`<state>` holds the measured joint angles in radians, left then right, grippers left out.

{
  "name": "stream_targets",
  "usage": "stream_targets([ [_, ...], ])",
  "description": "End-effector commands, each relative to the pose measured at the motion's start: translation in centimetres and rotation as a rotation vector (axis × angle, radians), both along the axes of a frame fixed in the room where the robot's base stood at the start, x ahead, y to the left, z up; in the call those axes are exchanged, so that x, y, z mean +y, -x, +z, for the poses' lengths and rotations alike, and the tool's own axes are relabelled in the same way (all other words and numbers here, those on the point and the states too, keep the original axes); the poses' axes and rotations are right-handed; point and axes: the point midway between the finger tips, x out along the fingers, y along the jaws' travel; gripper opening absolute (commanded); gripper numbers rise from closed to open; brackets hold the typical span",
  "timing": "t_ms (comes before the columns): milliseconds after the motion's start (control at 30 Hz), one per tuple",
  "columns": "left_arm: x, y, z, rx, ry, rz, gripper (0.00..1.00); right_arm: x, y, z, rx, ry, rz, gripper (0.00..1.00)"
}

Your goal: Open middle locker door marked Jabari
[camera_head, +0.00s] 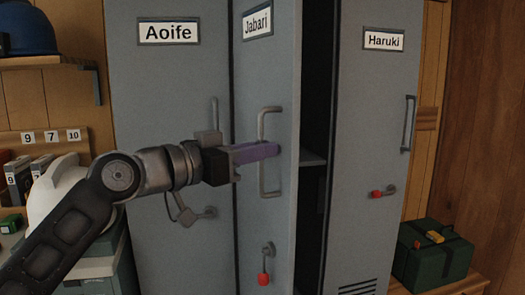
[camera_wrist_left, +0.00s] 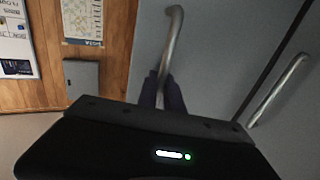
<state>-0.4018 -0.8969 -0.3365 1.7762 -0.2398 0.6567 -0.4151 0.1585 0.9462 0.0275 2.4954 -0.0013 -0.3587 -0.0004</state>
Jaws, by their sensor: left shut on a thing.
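The middle locker door marked Jabari (camera_head: 258,75) is grey and stands ajar, with its right edge swung out toward me. A dark gap with a shelf (camera_head: 313,159) shows to its right. Its metal bar handle (camera_head: 264,187) is upright; the handle also shows in the left wrist view (camera_wrist_left: 172,42). My left gripper (camera_head: 268,151) comes from the left and is shut on this handle near its middle. In the left wrist view, the gripper (camera_wrist_left: 163,92) has the bar between its dark fingers. My right gripper is not in view.
The Aoife door (camera_head: 165,90) on the left and the Haruki door (camera_head: 375,120) on the right look shut. A red-tagged key (camera_head: 263,279) hangs at the lock below the Jabari handle. A white helmet (camera_head: 55,195) is at the left; a green box (camera_head: 435,255) stands at the right.

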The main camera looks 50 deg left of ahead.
Motion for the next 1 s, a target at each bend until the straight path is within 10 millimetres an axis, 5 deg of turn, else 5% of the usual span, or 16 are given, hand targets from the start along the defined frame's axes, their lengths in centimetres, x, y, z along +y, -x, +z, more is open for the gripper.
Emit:
stream_targets([
  [67,0.3,0.1,0.3,-0.009,0.002,0.009,0.0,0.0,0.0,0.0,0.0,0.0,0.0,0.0],
  [100,0.4,0.1,0.3,-0.009,0.002,0.009,0.14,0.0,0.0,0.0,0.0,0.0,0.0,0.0],
  [167,0.3,0.1,0.3,-0.008,0.002,0.008,0.19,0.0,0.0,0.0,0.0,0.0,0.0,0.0],
  [567,0.2,0.7,0.2,-0.005,0.001,0.005,0.2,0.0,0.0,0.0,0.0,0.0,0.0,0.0],
  [1000,0.6,7.2,0.2,-0.007,0.001,0.008,0.2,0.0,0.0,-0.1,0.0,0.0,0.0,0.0],
])
